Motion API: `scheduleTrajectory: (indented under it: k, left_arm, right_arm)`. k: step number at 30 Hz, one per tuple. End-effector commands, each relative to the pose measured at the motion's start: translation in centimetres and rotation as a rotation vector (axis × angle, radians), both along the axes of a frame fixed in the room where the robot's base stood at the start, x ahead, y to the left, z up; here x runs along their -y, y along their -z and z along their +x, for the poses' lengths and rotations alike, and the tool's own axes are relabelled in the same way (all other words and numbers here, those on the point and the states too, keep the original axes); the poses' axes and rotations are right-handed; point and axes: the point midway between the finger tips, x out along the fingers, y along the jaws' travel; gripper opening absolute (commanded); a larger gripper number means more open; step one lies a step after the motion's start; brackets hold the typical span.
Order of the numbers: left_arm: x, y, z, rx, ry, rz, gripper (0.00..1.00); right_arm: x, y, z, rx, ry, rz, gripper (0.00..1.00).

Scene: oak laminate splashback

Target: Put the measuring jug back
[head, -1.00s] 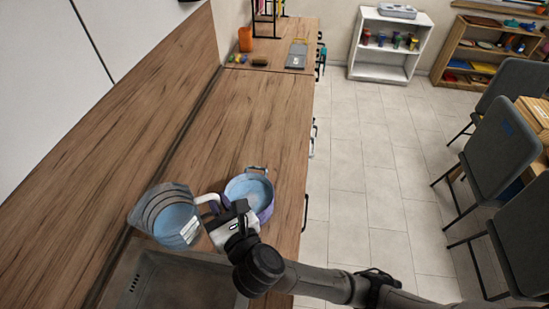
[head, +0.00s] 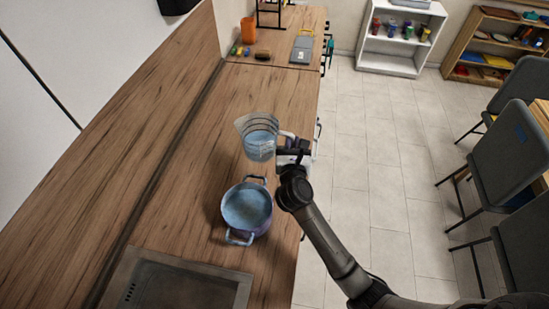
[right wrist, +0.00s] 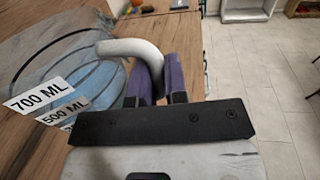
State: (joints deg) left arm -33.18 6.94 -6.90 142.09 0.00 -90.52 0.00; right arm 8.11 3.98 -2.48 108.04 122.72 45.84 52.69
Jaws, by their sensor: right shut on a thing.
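The clear measuring jug (head: 258,135) holds blue liquid and is upright in the head view. My right gripper (head: 288,145) is shut on its handle, at the jug's right. The right wrist view shows the jug (right wrist: 62,75) with its 700 ML and 500 ML labels, and the white handle (right wrist: 135,48) between the purple fingers of the gripper (right wrist: 160,80). Whether the jug touches the counter cannot be told. A blue-purple pot (head: 247,208) with two handles stands on the counter nearer than the jug, with blue liquid inside. My left gripper is not in view.
The wooden counter (head: 170,200) is clear left of the jug and beyond it. A sink (head: 180,284) lies at the near end. An orange cup (head: 248,30) and a grey scale-like board (head: 302,48) sit at the far end. Chairs (head: 508,150) stand at the right.

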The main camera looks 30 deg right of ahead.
Motion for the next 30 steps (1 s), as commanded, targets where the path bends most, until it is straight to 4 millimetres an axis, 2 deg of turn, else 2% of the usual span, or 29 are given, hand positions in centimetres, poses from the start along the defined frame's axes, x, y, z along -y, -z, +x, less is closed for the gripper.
scheduleTrajectory:
  k: [1,6,9,12,18,23,26,30]
  left_arm:
    - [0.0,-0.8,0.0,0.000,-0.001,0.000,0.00]
    - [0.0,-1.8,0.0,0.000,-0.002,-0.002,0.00]
    - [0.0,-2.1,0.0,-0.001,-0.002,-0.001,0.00]
    - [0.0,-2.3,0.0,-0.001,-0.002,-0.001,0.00]
    - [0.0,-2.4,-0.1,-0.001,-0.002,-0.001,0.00]
    - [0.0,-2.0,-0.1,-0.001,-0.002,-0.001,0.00]
    - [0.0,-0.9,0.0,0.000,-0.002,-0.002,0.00]
    - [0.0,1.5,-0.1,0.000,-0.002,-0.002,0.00]
  right_arm:
    - [2.4,0.7,-0.2,-0.006,0.034,0.002,0.00]
    - [8.8,4.5,-1.4,-0.004,0.086,0.001,0.00]
    - [11.3,6.6,-2.1,-0.003,0.086,0.003,0.00]
    - [13.1,8.5,-2.7,-0.002,0.067,0.002,0.00]
    - [14.5,10.6,-3.2,0.002,0.007,0.001,0.00]
    - [14.6,11.6,-2.9,0.004,-0.022,0.002,0.00]
    - [14.2,12.6,-1.9,0.006,-0.029,0.003,0.00]
    - [13.1,14.5,0.6,0.007,-0.032,0.001,0.00]
